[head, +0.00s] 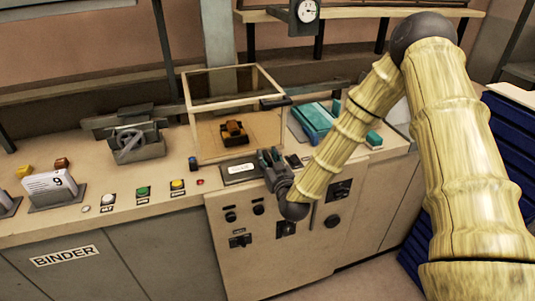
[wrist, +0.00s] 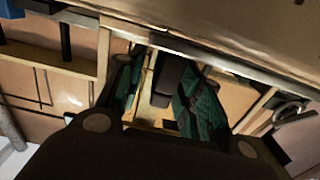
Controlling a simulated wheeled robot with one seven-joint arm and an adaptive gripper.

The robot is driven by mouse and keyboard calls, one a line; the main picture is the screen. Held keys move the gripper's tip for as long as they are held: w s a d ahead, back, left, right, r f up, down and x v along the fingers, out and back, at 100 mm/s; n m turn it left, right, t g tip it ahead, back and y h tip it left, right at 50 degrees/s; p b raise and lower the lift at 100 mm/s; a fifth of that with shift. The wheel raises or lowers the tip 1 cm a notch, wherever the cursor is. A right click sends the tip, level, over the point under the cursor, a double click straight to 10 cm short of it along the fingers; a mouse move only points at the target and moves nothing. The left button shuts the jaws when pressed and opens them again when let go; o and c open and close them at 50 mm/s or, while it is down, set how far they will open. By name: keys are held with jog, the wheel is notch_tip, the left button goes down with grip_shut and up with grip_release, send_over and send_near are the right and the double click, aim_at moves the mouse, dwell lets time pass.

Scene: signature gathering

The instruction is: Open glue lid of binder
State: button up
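The binder is a long beige machine with a label plate reading BINDER (head: 66,256) on its front. A clear box with a pale frame (head: 222,81) stands on its top, apparently the lid, and looks closed. A black handle (head: 275,102) sits at its front right top corner. My gripper (head: 269,157) is in front of the box, below the handle in the picture, with its fingers pointing up. In the wrist view, its green-padded fingers (wrist: 163,98) stand apart. A dark bar (wrist: 167,80), possibly the handle, shows between them; contact cannot be told.
An orange and black part (head: 233,131) sits inside the box. A teal device (head: 314,119) stands to its right and a grey clamp (head: 135,142) to its left. Coloured buttons (head: 143,191) line the front edge. A blue drawer stack (head: 510,145) is at the far right.

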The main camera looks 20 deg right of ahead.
jog(key=shift+w, duration=0.4)
grip_shut()
jog(key=shift+r, duration=0.1)
